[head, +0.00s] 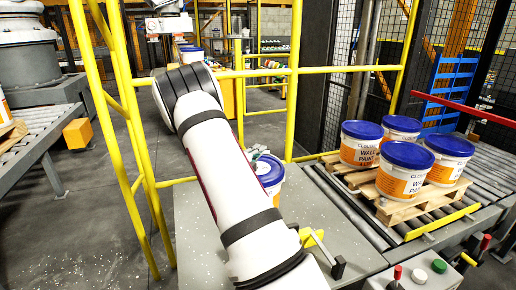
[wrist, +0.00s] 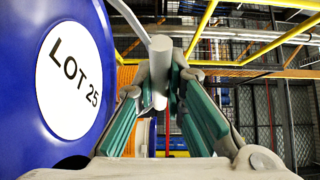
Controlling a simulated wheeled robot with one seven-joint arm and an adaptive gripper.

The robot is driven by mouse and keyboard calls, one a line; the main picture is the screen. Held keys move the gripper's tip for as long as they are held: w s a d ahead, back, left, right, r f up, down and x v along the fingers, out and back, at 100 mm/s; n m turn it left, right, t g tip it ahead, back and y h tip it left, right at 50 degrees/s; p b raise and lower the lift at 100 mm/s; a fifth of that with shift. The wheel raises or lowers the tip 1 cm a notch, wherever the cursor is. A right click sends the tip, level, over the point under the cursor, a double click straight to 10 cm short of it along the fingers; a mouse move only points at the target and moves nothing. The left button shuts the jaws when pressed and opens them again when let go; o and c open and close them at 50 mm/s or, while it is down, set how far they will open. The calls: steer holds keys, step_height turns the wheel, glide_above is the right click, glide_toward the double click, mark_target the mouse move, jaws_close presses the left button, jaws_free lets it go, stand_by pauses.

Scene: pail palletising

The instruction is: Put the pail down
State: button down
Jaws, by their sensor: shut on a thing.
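A white and orange pail with a blue lid (head: 268,172) is behind my arm in the head view, partly hidden by it. In the wrist view its blue lid (wrist: 22,110), with a round white label reading LOT 25, fills the left side. My gripper (wrist: 160,82) has its green-padded fingers closed on the pale grip of the pail's wire handle (wrist: 159,60). In the head view only a little of my gripper (head: 257,153) shows beside the lid. The pail's base is hidden, so I cannot tell whether it touches the grey surface below.
Several blue-lidded pails (head: 403,170) stand on a wooden pallet (head: 400,210) over the roller conveyor (head: 485,185) at the right. A grey table (head: 200,225) lies under my arm. Yellow railings (head: 296,75) stand behind it. A control box (head: 415,278) is at the front right.

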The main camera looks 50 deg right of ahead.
mark_target(270, 171)
steer(key=shift+f, duration=1.75)
steer(key=c, duration=2)
jaws_free()
steer(key=shift+f, duration=0.25)
steer(key=o, duration=0.3)
steer(key=shift+o, duration=0.2)
steer(key=shift+r, duration=0.15)
